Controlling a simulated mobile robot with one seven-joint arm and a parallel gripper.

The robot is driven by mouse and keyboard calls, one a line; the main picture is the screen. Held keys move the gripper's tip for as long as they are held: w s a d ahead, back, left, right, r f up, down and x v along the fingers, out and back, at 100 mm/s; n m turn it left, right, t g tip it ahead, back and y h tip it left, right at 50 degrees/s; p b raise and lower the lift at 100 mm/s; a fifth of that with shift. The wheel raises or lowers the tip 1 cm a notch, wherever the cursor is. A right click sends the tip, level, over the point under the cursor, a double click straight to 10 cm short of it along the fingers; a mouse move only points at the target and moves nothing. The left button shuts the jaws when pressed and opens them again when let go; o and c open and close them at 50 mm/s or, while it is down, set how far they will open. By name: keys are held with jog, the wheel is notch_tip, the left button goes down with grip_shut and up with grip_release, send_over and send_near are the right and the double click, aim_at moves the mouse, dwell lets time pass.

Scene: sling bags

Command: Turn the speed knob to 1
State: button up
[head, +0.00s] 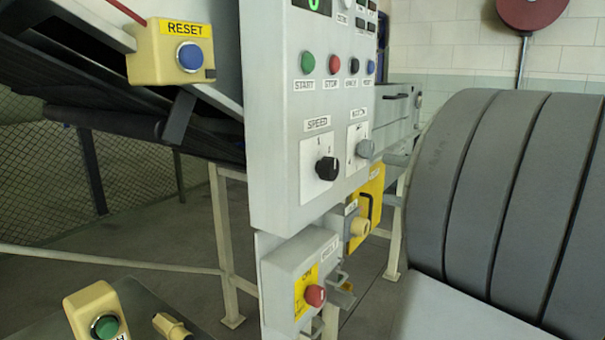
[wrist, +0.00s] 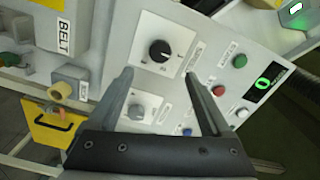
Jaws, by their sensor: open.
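The black speed knob (head: 327,168) sits on a white square plate under the SPEED label on the grey control panel (head: 275,120). The digit 1 is above the knob, with another digit lower to its right. I cannot clearly tell which digit the knob points to. In the wrist view the panel is turned, and the speed knob (wrist: 159,50) is just beyond the fingertips. My gripper (wrist: 158,73) is open and empty, its two fingers apart on either side of the view. It does not seem to touch the knob. I cannot make out the gripper in the head view.
A grey knob (head: 365,149) is right of the speed knob. Green start (head: 308,63), red stop (head: 333,64) and other buttons are above. Below are a red button (head: 315,295) on a box and a yellow part (head: 367,203) with a handle. A RESET box (head: 178,52) juts out at upper left.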

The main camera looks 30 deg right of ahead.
jog(key=v, duration=0.6)
jog(key=shift+p, duration=0.4)
